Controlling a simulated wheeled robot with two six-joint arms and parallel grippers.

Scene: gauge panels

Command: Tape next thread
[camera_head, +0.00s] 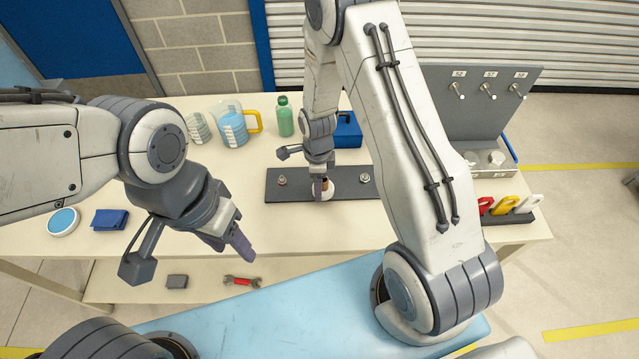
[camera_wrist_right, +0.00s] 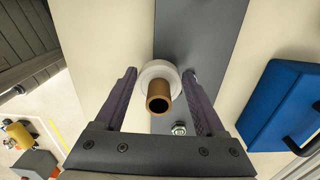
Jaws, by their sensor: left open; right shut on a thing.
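A dark strip (camera_head: 300,196) lies on the bench with metal fittings on it, one at its left (camera_head: 281,180) and one at its right (camera_head: 365,178). My right gripper (camera_head: 319,188) points down over the middle of the strip. It is shut on a white tape roll (camera_wrist_right: 160,70), which sits between its fingertips in the right wrist view. A brown hollow cylinder (camera_wrist_right: 159,97) stands in the roll's middle, its open end facing the camera. I cannot tell whether the roll touches the strip. My left gripper (camera_head: 240,243) is open and empty over the bench's front left.
A blue box (camera_head: 347,132), a green bottle (camera_head: 285,117) and a yellow-handled jug (camera_head: 233,127) stand behind the strip. A grey panel with labelled valves (camera_head: 487,110) and a rack of coloured tags (camera_head: 505,208) are at right. A blue cloth (camera_head: 110,219) lies at left.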

